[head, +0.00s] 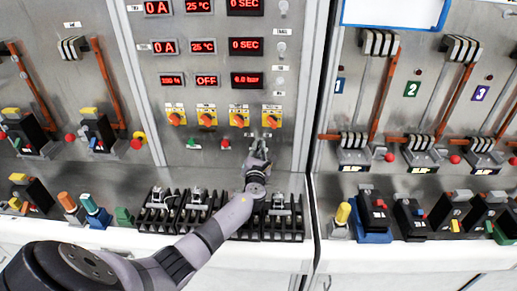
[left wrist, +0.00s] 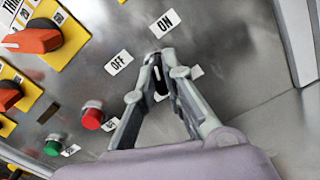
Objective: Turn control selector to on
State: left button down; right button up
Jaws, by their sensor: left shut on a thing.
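The control selector (left wrist: 161,84) is a small dark knob on the metal panel, below the OFF label (left wrist: 119,62) and the ON label (left wrist: 164,24) in the left wrist view. My left gripper (left wrist: 158,70) is at the panel with its fingertips closed around the selector. The fingers cover most of it, so I cannot tell which label it points to. In the head view the left gripper (head: 260,150) reaches the lower right of the central panel and hides the selector. My right gripper is not in view.
Orange rotary switches on yellow plates (head: 239,117) sit just above my gripper. A red button (left wrist: 93,118) and a green button (left wrist: 54,145) are to its left. Black breaker units (head: 162,212) stand on the ledge below, partly behind my arm. Lever switches line both side panels.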

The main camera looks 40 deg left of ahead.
pick_arm(q)
jog(key=shift+a+m+p, duration=0.1)
jog(key=shift+m+p, duration=0.5)
jog(key=shift+m, duration=0.3)
jog(key=shift+r+m+p, duration=0.1)
jog(key=shift+m+p, duration=0.3)
jog(key=shift+p, duration=0.05)
jog(key=shift+m, duration=0.3)
jog(key=c, duration=1.6)
grip_release()
